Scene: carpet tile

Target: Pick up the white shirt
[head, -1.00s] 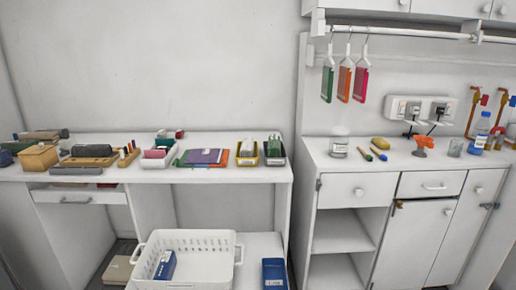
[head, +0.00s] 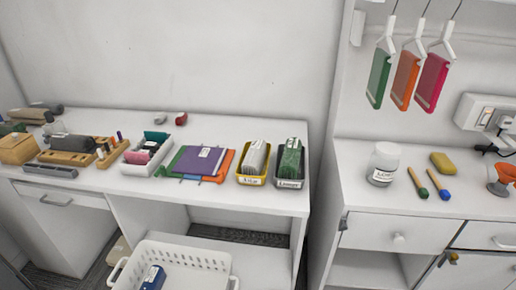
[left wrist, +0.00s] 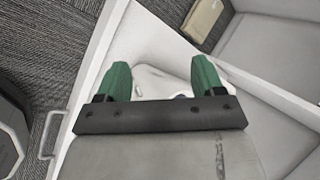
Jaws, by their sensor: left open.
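I do not see a white shirt that I can make out in either view. Green, orange and red flat pieces (head: 407,79) hang on white hangers at the upper right of the head view. My left gripper (left wrist: 160,68) shows in the left wrist view with its two green fingers apart. A pale white shape (left wrist: 165,82) lies behind and between the fingers, partly hidden by the gripper; I cannot tell what it is. Neither gripper shows in the head view.
A white desk (head: 225,125) holds a purple folder (head: 197,160), a yellow-rimmed bin (head: 253,163) and a dark bin (head: 290,164). A white basket (head: 215,268) stands below. A white cabinet (head: 385,232) at right carries a jar (head: 382,163) and a yellow sponge (head: 443,162).

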